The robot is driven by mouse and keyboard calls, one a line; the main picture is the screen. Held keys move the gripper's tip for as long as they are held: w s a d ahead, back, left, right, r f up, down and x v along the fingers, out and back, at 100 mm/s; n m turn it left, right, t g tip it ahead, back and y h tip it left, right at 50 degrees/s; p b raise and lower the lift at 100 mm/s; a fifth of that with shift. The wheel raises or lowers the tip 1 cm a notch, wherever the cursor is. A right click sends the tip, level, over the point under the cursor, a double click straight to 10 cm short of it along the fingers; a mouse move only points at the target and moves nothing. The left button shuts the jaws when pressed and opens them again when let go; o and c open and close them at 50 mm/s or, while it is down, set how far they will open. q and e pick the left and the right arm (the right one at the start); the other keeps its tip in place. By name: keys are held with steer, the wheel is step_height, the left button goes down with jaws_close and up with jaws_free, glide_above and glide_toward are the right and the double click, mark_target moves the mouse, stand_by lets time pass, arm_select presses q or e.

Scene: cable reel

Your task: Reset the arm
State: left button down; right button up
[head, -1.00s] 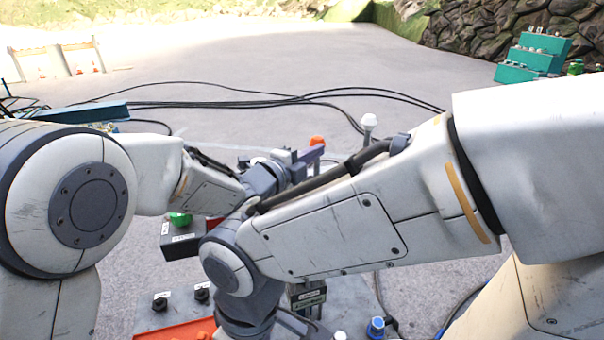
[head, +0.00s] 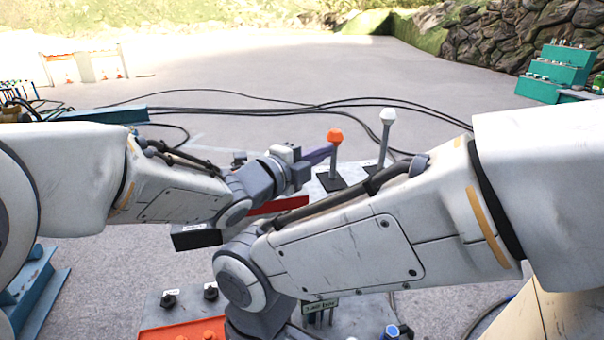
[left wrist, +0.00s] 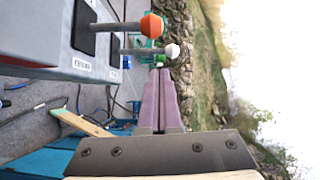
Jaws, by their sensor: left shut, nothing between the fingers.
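My left gripper (head: 318,155) is shut and empty, its purple fingers close to the orange-knobbed lever (head: 335,136) in the head view. In the left wrist view the shut fingers (left wrist: 160,90) point ahead; the orange knob (left wrist: 152,26) and white knob (left wrist: 172,51) stand near and beyond their tips. I cannot tell whether the fingers touch a lever. The white-knobbed lever (head: 387,116) stands to the right. My right forearm (head: 340,245) crosses the front of the head view; its wrist runs out at the bottom, so the right gripper is hidden.
A grey control panel with black knobs (head: 168,300) and an orange tray (head: 170,334) lie at the bottom. Black cables (head: 270,107) run over the ground behind. Teal steps (head: 553,75) stand at the far right by a stone wall.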

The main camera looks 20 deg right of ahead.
arm_select(q)
steer(key=b+v, duration=0.2)
steer(key=v, duration=0.4)
steer(key=s+a+f+n+y, duration=0.3)
steer(key=a+f+n+y, duration=0.7)
steer(key=a+f+n, duration=0.35)
steer(key=s+a+f+n+g+y, duration=0.1)
steer(key=s+a+f+n+g, duration=0.1)
steer(key=s, duration=0.4)
steer(key=s+a+f+n+g+y, duration=0.2)
steer(key=s+a+f+n+g, duration=0.1)
steer(key=s+a, duration=0.3)
steer(key=s+a+f+n+g+y, duration=0.1)
steer(key=s+a+f+n+g, duration=0.1)
steer(key=s, duration=0.5)
steer(key=shift+s+a+f+n+g+y, duration=0.3)
steer(key=shift+a+f+n, duration=0.15)
steer(key=shift+a+n, duration=0.6)
